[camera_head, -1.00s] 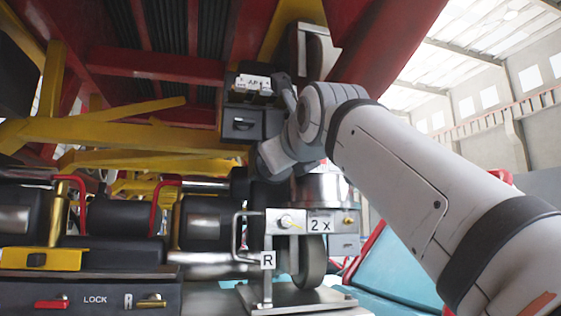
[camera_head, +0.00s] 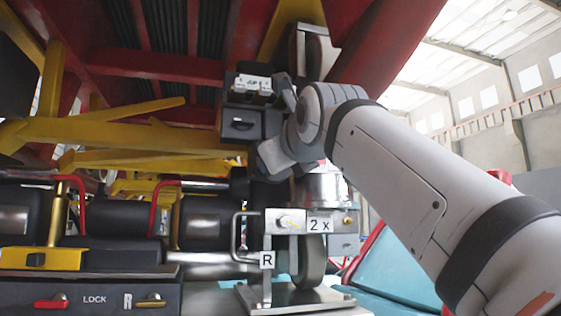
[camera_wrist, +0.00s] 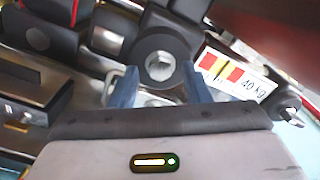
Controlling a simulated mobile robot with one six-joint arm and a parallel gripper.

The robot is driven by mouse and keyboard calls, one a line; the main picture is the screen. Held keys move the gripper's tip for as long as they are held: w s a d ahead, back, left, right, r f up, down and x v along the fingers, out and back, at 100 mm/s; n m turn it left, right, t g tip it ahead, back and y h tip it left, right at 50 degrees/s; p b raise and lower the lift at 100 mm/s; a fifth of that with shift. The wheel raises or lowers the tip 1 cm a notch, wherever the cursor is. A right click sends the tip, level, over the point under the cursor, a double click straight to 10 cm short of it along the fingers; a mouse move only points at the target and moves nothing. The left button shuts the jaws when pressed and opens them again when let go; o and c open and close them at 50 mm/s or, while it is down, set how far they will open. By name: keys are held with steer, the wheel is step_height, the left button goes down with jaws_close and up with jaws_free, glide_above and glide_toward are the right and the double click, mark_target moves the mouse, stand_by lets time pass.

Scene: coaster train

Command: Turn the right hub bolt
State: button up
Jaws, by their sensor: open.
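In the wrist view a round dark hub with a bright round centre (camera_wrist: 158,66) lies between and just beyond my fingers. I cannot tell for sure that it is the right hub bolt. My gripper (camera_wrist: 159,88) is open, with its two blue fingers apart and nothing seen held between them. In the head view a bracket marked R (camera_head: 267,260) carries a round dial with a yellow pointer (camera_head: 290,221) and a "2 x" label (camera_head: 319,226). A silver cylinder (camera_head: 322,186) stands above it. My fingers are hidden behind my wrist in the head view.
A "40 kg" label (camera_wrist: 245,82) lies right of the hub. A dark box (camera_head: 243,123) sits close to my wrist. Yellow beams (camera_head: 130,132) and a red frame (camera_head: 160,66) crowd above. A LOCK panel (camera_head: 95,300) with a red handle (camera_head: 51,304) is at lower left.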

steer(key=b+v, duration=0.2)
steer(key=v, duration=0.5)
steer(key=shift+s, duration=0.4)
steer(key=shift+d, duration=0.1)
